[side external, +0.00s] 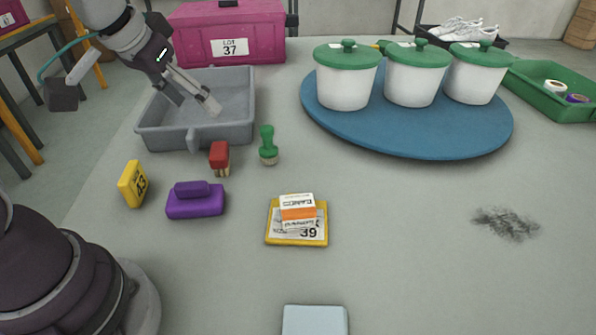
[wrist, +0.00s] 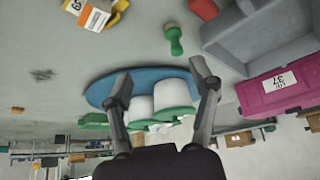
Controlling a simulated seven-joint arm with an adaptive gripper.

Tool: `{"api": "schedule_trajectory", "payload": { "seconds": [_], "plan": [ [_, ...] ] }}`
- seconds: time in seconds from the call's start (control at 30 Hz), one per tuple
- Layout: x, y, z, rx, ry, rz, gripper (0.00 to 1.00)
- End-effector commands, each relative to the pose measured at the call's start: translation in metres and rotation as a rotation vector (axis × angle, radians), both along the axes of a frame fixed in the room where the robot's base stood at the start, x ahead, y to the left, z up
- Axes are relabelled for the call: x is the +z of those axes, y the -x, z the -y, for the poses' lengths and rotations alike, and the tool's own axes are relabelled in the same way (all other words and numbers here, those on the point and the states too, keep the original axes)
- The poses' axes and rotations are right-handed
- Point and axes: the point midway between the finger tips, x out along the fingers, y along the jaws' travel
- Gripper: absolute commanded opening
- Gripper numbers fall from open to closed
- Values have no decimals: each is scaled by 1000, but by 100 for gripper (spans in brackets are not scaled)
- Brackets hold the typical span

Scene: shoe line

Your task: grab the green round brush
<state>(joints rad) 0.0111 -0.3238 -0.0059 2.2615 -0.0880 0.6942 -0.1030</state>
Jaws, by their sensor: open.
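The green round brush (side external: 267,146) stands on the grey table, right of the red brush, with its green handle up and pale bristles at the bottom. It also shows in the wrist view (wrist: 174,40), upside down near the top, beyond the fingertips. My gripper (side external: 212,103) is over the grey tray in the side view, up and left of the green brush and apart from it. In the wrist view my gripper (wrist: 160,84) has its two fingers spread wide with nothing held between them.
A grey tray (side external: 160,133) stands behind the brushes. A red brush (side external: 220,157), purple brush (side external: 195,201) and yellow tag (side external: 133,184) are nearby. A blue round board (side external: 440,145) bears three white pots with green lids. A magenta box (side external: 272,30) stands behind.

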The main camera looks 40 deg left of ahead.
Motion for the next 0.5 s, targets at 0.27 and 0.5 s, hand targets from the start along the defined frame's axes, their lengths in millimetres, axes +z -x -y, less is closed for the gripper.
{"api": "schedule_trajectory", "payload": {
  "seconds": [0.27, 0.5],
  "plan": [
    [-62, -101, -20, 199, -23, 37, 60],
    [-94, -126, -28, 242, -33, 51, 60]
  ]
}}
